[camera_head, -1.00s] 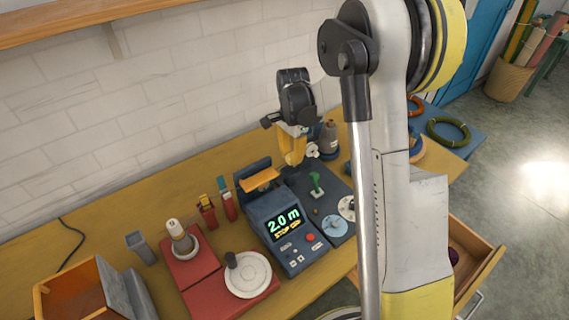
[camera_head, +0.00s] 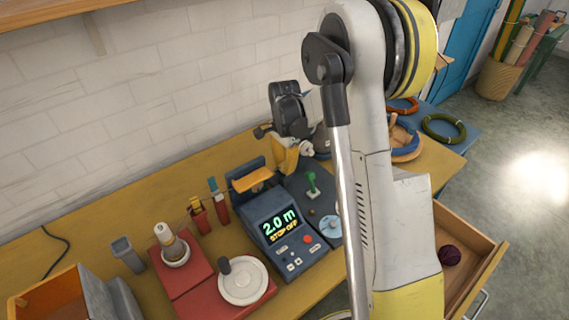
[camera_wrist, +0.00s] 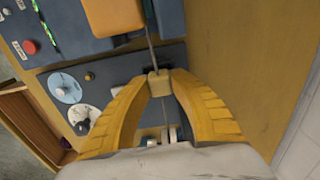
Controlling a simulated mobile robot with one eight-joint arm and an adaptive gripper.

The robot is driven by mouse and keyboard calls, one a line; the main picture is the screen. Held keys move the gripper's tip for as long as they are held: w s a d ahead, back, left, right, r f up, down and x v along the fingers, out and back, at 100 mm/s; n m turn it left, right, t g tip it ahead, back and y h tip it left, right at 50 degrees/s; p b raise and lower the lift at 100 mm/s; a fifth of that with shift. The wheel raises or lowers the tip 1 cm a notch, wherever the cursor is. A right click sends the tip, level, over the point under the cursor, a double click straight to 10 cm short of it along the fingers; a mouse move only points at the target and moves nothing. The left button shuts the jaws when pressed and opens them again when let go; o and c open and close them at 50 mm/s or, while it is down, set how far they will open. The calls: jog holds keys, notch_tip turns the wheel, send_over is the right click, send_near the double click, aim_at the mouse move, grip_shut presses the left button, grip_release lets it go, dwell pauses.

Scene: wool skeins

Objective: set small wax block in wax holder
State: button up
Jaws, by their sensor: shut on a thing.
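My gripper's yellow fingers (camera_wrist: 158,88) are closed on a small tan block (camera_wrist: 158,78), the small wax block, held between the fingertips in the wrist view. A thin strand runs past the block, above and below it in that view. In the head view my gripper (camera_head: 287,158) is over the back of the dark mat (camera_head: 325,207), behind the meter box; the block cannot be made out there. White and grey parts (camera_wrist: 168,134) show between the fingers. I cannot tell which part is the wax holder; it may be hidden by the gripper.
The blue meter box (camera_head: 285,235) reads 2.0 m, with an orange block (camera_head: 252,180) behind it. A green-topped peg (camera_head: 312,184) and a pale disc (camera_head: 330,228) are on the mat.

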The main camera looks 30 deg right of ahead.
jog(key=o, duration=0.9)
